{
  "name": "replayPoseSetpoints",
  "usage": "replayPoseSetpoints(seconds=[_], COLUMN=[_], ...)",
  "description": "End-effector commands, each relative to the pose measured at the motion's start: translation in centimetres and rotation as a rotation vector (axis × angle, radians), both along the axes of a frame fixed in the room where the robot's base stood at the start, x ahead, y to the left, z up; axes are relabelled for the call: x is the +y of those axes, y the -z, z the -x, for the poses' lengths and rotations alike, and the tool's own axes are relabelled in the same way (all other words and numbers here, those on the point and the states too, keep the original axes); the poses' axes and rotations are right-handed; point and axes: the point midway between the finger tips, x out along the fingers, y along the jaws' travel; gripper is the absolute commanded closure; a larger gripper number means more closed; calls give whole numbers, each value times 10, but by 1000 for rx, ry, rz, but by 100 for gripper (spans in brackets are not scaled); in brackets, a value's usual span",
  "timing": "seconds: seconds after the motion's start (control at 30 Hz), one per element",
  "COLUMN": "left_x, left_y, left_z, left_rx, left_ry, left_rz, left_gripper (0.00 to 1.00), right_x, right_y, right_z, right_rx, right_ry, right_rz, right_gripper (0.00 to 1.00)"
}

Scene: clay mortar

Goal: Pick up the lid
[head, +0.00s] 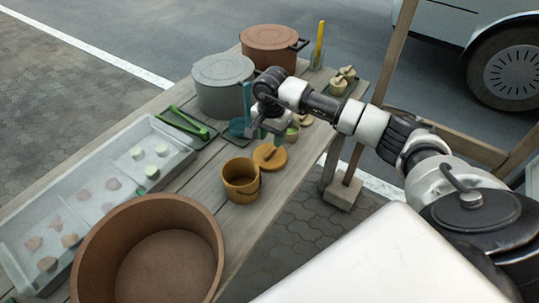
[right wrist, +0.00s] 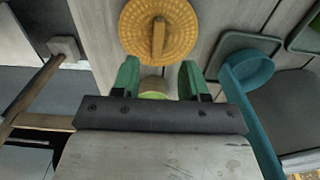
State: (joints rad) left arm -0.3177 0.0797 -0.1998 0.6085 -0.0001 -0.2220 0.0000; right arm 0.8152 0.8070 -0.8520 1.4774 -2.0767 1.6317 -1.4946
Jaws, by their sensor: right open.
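The lid (head: 270,156) is a round orange-yellow disc with a raised bar handle. It lies on the wooden table beside an orange-yellow pot (head: 241,181) that stands open. In the right wrist view the lid (right wrist: 158,30) shows whole or nearly so, beyond the fingertips, its handle roughly in line with the gap between them. My right gripper (head: 268,132) is above the table, just behind the lid in the head view. Its green-tipped fingers (right wrist: 160,82) are apart, with nothing held between them. My left gripper is not in view.
A teal ladle (right wrist: 250,68) is close to the right gripper, and a small green-filled cup (right wrist: 154,88) shows between its fingers. A grey lidded pot (head: 222,88), green tongs (head: 186,122), a pale tray (head: 172,140) and a large brown basin (head: 205,212) crowd the table.

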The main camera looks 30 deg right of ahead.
Motion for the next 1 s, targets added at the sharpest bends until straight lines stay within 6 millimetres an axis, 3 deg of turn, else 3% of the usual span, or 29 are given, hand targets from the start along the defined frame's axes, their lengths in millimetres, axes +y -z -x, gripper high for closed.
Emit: replayPoseSetpoints(seconds=[0.23, 0.57, 0.87, 1.0], left_x=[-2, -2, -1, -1], left_y=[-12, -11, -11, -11], left_z=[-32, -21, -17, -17], left_rx=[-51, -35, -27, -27], left_ry=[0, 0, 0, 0], left_rz=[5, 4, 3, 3], left_gripper=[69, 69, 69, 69], right_x=[4, 3, 3, 3], right_y=[37, 47, 46, 46], right_z=[5, 4, 4, 4], right_rx=[4, 1, 1, 1], right_ry=[0, 0, 0, 0], right_rz=[-3, -1, -1, -1], right_gripper=[56, 56, 99, 100])
